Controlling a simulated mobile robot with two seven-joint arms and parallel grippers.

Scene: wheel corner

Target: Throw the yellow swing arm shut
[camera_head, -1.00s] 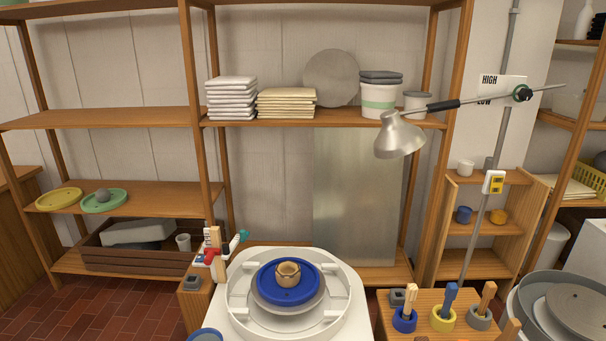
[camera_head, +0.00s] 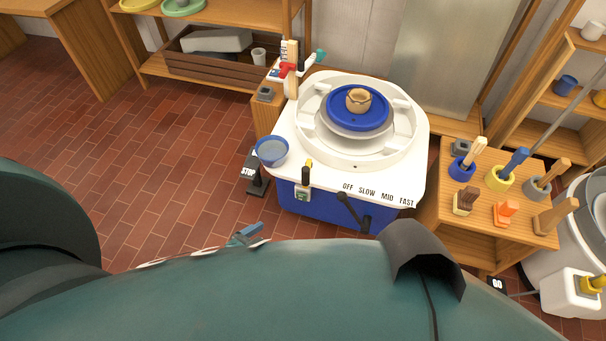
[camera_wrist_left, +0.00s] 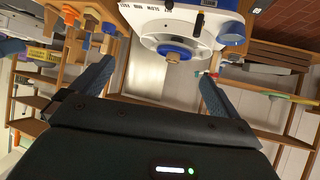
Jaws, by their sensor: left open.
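A small black lever with a yellow tip (camera_head: 308,165) stands upright at the front left of the white potter's wheel (camera_head: 345,175), above a green and white plate. Another yellow part (camera_head: 594,284) sits on a white box at the far right, partly cut off. I cannot tell for sure which is the swing arm. My left gripper (camera_head: 245,236) shows only its blue-grey fingertips beyond my arm, in front of the wheel and apart from it. In the left wrist view its two fingers (camera_wrist_left: 156,75) are spread with nothing between them. My right gripper is not seen.
A blue bowl (camera_head: 272,151) sits on the wheel's left corner. A black STOP pedal (camera_head: 257,175) stands beside the wheel. A black speed lever (camera_head: 352,210) juts from the front. A wooden stand (camera_head: 480,215) with brushes is at right. The brick floor at left is clear.

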